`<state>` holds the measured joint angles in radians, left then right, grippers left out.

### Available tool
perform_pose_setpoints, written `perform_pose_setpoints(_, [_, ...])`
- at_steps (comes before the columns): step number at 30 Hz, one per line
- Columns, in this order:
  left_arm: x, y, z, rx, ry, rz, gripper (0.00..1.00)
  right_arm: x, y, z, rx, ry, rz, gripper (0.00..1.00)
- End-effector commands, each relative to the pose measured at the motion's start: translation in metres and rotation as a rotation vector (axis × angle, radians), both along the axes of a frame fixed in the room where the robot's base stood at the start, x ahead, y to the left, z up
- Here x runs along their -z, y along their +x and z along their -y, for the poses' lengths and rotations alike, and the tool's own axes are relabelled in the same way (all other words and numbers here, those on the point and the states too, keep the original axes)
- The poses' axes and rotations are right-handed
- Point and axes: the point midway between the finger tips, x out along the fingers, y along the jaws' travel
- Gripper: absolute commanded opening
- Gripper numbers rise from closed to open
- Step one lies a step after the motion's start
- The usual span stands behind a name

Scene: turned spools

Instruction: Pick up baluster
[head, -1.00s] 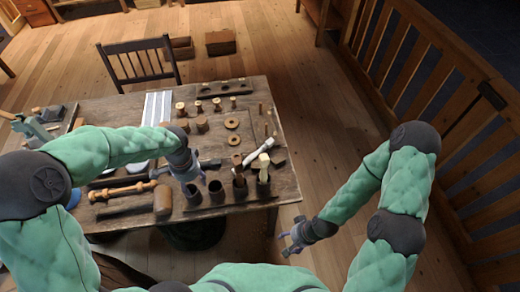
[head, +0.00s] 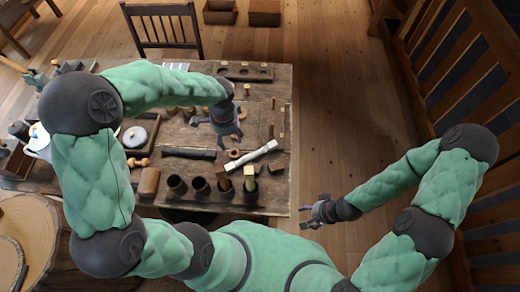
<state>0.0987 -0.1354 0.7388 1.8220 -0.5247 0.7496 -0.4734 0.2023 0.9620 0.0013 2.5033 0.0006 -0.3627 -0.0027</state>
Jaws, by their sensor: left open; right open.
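A pale turned bar with squared ends (head: 262,154), which looks like the baluster, lies slanted on the wooden table (head: 279,195). Its left end is near the row of dark cups. My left gripper (head: 222,144) is open and empty above the table, up and left of the pale bar, apart from it. It hides part of the tabletop. My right gripper (head: 311,212) is open and empty off the table's right edge, above the floor.
Dark cups (head: 200,187) stand along the front edge, two holding upright pieces. A block with holes (head: 243,71) lies at the back. A ring (head: 234,153) lies near the bar. A chair (head: 163,24) stands behind the table. A railing (head: 440,60) is at right.

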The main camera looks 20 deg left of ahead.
Motion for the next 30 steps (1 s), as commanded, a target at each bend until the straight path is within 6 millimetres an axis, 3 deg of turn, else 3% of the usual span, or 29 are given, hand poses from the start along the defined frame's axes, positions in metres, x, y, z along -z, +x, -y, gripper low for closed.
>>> perform_pose_setpoints(11, [0.033, -0.001, 0.000, 0.001, -0.001, -0.002, 0.56, 0.033, -0.002, -0.001, -0.001, 0.001, -0.004, 0.65])
perform_pose_setpoints(24, [0.094, -0.001, 0.000, 0.001, -0.001, -0.002, 0.56, 0.094, -0.002, -0.001, -0.001, 0.001, -0.004, 0.65])
perform_pose_setpoints(30, [0.104, -0.001, 0.000, 0.001, 0.000, -0.003, 0.56, 0.102, -0.002, -0.001, -0.001, 0.001, -0.003, 0.65])
